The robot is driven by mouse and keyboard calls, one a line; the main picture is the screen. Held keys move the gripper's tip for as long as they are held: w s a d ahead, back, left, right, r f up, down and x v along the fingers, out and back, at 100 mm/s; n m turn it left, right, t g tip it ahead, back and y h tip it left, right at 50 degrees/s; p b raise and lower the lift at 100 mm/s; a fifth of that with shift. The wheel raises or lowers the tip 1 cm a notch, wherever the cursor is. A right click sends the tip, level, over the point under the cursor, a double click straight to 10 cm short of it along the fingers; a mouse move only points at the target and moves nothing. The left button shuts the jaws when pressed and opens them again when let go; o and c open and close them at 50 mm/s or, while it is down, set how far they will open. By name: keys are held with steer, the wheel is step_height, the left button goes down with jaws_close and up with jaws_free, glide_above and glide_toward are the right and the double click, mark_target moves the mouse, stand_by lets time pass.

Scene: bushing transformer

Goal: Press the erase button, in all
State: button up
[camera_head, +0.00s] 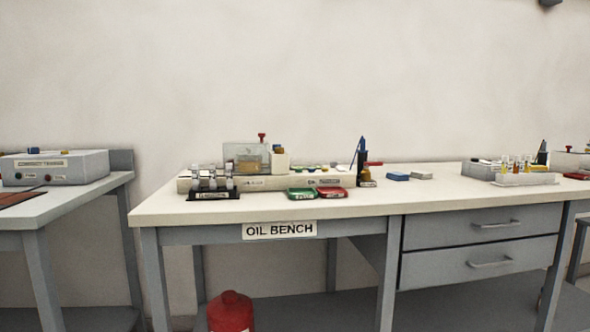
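No button that I can read as the erase button shows. A grey box with a label that seems to end in "tester" (55,167) stands on the left bench. On its front are a small green button (18,175) and a small red button (47,178); any lettering beside them is too small to read. A long pale unit (262,183) lies on the oil bench (360,205), with small labels that I cannot make out. My gripper is not in view.
On the oil bench stand a glass jar rack (213,194), a green tray (301,193), a red tray (332,192) and a blue block (397,176). Vials in a white rack (525,179) stand at right. A red can (230,312) is below. The bench's front middle is clear.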

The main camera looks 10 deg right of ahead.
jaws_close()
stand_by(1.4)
